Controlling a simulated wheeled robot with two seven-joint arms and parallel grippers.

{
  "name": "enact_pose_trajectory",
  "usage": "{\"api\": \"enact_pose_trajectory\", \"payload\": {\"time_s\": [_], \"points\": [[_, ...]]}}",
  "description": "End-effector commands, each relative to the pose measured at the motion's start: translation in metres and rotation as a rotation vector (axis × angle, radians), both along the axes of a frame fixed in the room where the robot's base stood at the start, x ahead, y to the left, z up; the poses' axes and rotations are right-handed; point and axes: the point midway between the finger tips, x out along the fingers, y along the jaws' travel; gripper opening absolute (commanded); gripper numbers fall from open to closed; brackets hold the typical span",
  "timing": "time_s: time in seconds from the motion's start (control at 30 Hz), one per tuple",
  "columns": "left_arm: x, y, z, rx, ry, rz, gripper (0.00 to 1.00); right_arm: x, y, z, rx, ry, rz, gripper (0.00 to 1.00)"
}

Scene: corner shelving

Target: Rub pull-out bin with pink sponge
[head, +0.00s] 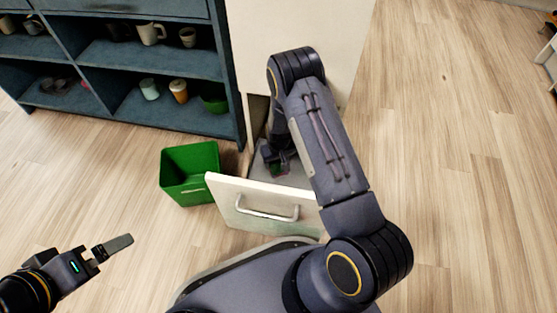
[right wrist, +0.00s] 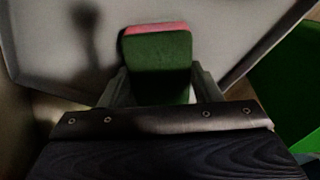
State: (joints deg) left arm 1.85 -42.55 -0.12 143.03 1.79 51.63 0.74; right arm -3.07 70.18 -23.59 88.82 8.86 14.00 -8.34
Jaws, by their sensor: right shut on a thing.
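The pull-out bin (head: 225,199) stands open from the white cabinet, its pale front panel with a curved handle facing me. My right gripper (head: 272,158) is down inside it, partly hidden by my arm. In the right wrist view my right gripper (right wrist: 160,82) is shut on the pink sponge (right wrist: 155,28), which shows a dark green face and a pink layer along its far edge. A grey inner surface of the bin (right wrist: 240,50) lies beyond the sponge; I cannot tell whether they touch. My left gripper (head: 115,246) is low at the left, away from the bin, its jaw opening unclear.
A green open box (head: 190,172) stands on the floor left of the bin; its side also shows in the right wrist view (right wrist: 290,90). A dark blue shelf (head: 130,125) with cups and bowls is behind it.

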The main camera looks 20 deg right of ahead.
Motion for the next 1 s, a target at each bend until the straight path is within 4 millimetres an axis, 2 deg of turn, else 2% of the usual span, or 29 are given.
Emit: {"api": "enact_pose_trajectory", "payload": {"time_s": [0.57, 1.0], "points": [[0.000, 0.000, 0.041, 0.000, 0.000, 0.000, 1.00, 0.000, 0.000, 0.057, -0.001, 0.000, 0.000, 0.33], [0.000, 0.000, 0.043, 0.000, 0.000, 0.000, 1.00, 0.000, -0.001, 0.062, -0.001, 0.001, 0.000, 0.33]]}}
